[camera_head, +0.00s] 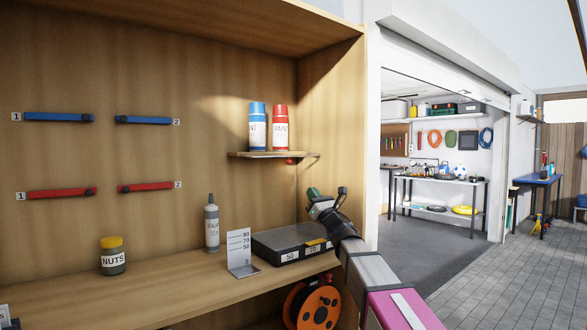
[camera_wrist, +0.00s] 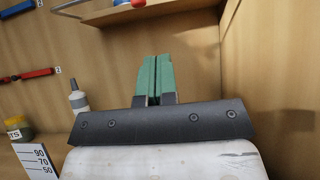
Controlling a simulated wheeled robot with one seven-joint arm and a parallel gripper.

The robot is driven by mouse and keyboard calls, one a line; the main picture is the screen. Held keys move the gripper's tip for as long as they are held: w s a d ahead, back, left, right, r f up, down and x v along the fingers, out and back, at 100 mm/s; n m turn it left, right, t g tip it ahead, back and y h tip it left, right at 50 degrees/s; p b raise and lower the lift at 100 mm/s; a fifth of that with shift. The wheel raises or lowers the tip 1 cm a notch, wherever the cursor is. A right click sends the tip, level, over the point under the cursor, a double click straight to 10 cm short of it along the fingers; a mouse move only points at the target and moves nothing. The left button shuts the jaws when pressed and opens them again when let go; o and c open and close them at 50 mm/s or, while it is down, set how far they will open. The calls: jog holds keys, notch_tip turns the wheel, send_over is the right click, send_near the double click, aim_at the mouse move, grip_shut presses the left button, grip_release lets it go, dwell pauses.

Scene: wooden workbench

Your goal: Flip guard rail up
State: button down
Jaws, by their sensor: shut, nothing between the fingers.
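A small wooden shelf (camera_head: 262,155) on the back panel holds a blue bottle (camera_head: 257,128) and a red bottle (camera_head: 280,128). In the wrist view a metal rod (camera_wrist: 95,18) with a red-orange piece (camera_wrist: 138,3) shows at the top. My gripper (camera_head: 312,192) is below and near the shelf's right end, above the dark case. Its green fingers (camera_wrist: 154,80) are together and empty, apart from the rail.
A dark case (camera_head: 290,246), a size gauge (camera_head: 241,252), a grey bottle (camera_head: 212,226) and a nuts jar (camera_head: 112,256) stand on the bench (camera_head: 150,288). Blue and red bars (camera_head: 58,117) are on the back panel. The cabinet's right wall (camera_head: 340,130) is close to my gripper.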

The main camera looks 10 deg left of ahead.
jog(key=s+d+r+x, duration=0.1)
jog(key=r+x, duration=0.1)
jog(key=x, duration=1)
jog(key=shift+r, duration=0.35)
